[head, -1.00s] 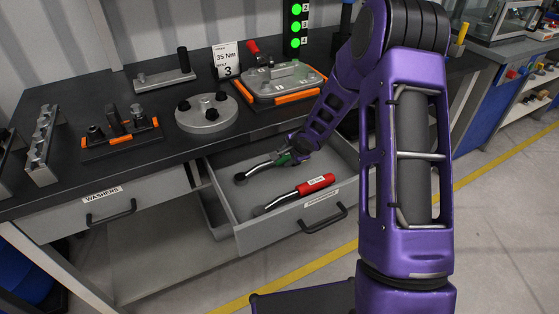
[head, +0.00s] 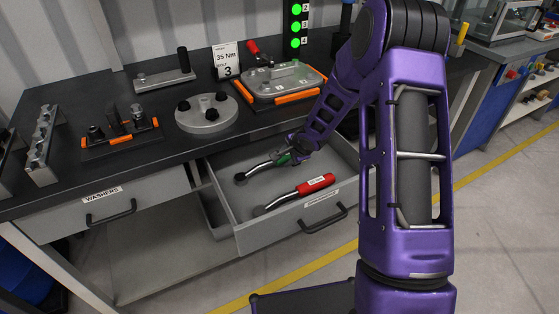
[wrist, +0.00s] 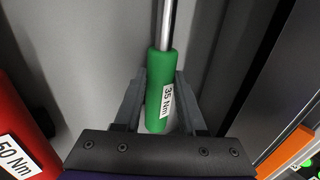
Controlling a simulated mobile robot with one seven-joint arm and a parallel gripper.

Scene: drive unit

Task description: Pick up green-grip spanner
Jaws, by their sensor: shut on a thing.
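The green-grip spanner (head: 262,167) lies in the open drawer (head: 230,203), its metal shaft and dark head pointing left in the head view. In the wrist view its green grip (wrist: 159,79) carries a "35 Nm" label and sits between the two jaws. My gripper (wrist: 157,95) is shut on the green grip; it also shows inside the drawer in the head view (head: 289,157). I cannot tell any gap between the spanner and the drawer floor.
A red-grip spanner (head: 316,185) lies nearer the drawer front; its "50 Nm" grip shows at left in the wrist view (wrist: 18,130). The bench top (head: 60,180) overhangs behind the drawer, with a grey round plate (head: 206,113) and an orange-edged fixture (head: 280,84).

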